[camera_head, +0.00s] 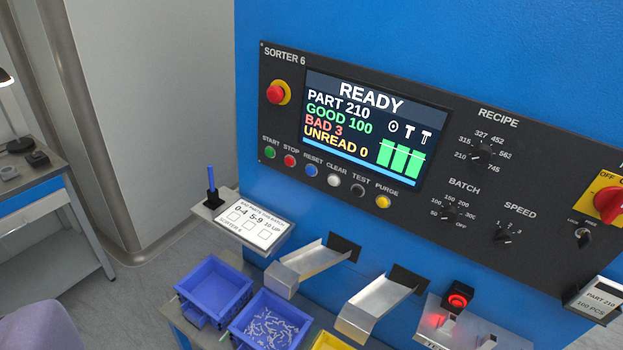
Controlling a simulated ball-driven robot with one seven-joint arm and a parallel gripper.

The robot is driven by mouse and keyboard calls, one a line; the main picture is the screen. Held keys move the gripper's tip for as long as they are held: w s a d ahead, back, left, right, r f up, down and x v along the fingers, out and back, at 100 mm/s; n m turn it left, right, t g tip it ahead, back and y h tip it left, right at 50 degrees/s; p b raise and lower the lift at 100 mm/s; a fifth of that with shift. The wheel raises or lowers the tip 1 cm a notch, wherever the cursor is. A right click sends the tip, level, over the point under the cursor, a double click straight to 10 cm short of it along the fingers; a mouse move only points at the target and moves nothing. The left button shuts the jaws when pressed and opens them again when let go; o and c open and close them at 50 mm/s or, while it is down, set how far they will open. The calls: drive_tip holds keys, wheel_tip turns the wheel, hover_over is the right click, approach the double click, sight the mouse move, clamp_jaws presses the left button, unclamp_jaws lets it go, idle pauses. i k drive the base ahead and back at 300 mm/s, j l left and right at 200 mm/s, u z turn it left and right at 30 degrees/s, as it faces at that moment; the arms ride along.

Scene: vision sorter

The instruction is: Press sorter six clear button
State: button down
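The SORTER 6 panel (275,125) is a black plate on the blue machine front. The clear button (334,180) is white and sits in the button row below the screen, under the label CLEAR. The blue reset button (311,170) is to its left and the black test button (358,190) to its right. The screen (375,125) reads READY, PART 210, GOOD 100, BAD 3, UNREAD 0. My gripper is not in view, and nothing covers the button.
A red emergency stop (276,93) is left of the screen. Rotary knobs (482,154) and a red switch (608,204) are at right. Below are metal chutes (372,305), blue bins (214,283), a card (250,227) on a shelf and a scanner (457,299).

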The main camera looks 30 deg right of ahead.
sight(333, 180)
drive_tip(key=i+j+z, duration=0.15)
drive_tip(key=i, duration=0.3)
drive_tip(key=i+j+z, duration=0.15)
drive_tip(key=i+j, duration=0.15)
drive_tip(key=i, duration=0.15)
drive_tip(key=i+l, duration=0.25)
drive_tip(key=i+z, duration=0.05)
drive_tip(key=i, duration=0.05)
